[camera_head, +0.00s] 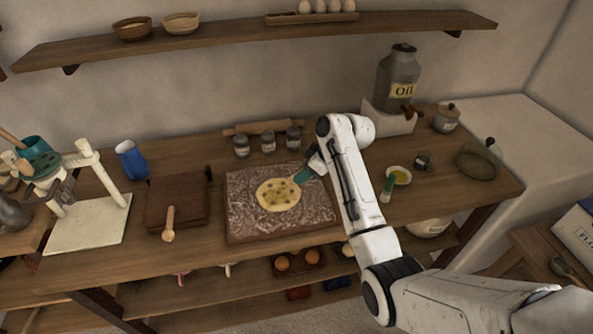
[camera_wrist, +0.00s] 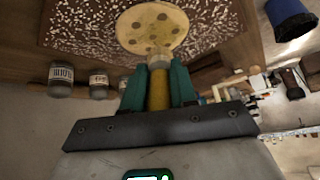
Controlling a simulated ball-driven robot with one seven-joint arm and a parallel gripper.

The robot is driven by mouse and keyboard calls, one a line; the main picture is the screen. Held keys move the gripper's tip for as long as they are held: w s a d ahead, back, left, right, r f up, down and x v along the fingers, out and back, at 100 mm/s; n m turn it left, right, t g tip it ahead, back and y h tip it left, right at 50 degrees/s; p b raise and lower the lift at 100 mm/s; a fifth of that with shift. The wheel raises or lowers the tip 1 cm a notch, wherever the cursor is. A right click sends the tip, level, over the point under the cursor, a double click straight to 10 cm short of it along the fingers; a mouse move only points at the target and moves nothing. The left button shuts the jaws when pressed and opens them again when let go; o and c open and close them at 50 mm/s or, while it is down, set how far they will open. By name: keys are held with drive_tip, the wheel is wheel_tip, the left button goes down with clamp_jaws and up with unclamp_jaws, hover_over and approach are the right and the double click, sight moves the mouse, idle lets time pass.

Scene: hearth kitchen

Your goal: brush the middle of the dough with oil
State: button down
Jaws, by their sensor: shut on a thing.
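The dough (camera_head: 278,194) is a round pale disc with several yellowish-brown spots, lying on a floured brown board (camera_head: 240,222). In the wrist view the dough (camera_wrist: 135,38) is at the top centre. My gripper (camera_head: 298,176) is over the dough's right edge, its teal fingers reaching left and down. In the wrist view my gripper (camera_wrist: 158,72) is shut on a yellow-brown handle (camera_wrist: 158,92), likely the brush's. Its far end overlaps the dough; I cannot tell whether it touches. A small bowl of yellow oil (camera_head: 399,176) stands right of my arm.
Several spice jars (camera_head: 267,141) and a rolling pin (camera_head: 240,130) are behind the board. The oil jar (camera_head: 398,72) stands back right. A wooden spoon (camera_head: 169,223) lies on a dark slab (camera_head: 178,200) at left.

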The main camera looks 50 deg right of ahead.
drive_tip(key=shift+f, duration=0.6)
drive_tip(key=shift+f+b, duration=1.7)
drive_tip(key=shift+f, duration=0.6)
drive_tip(key=shift+f+b, duration=0.4)
drive_tip(key=shift+f, duration=0.2)
drive_tip(key=shift+w+d+b, duration=0.3)
drive_tip(key=shift+w+b, duration=0.2)
drive_tip(key=shift+w, duration=0.1)
drive_tip(key=shift+w+d+b, duration=0.3)
drive_tip(key=shift+w+b, duration=0.2)
drive_tip(key=shift+w, duration=0.1)
drive_tip(key=shift+w+d+b, duration=0.3)
drive_tip(key=shift+w, duration=0.2)
drive_tip(key=w+b, duration=0.1)
drive_tip(key=w+d+b, duration=0.1)
drive_tip(key=shift+w+d+f+b, duration=0.1)
drive_tip(key=shift+w+d+b, duration=0.1)
drive_tip(key=shift+b, duration=0.15)
drive_tip(key=shift+w+d+b, duration=0.2)
drive_tip(key=shift+w+b, duration=0.1)
drive_tip(key=shift+w, duration=0.1)
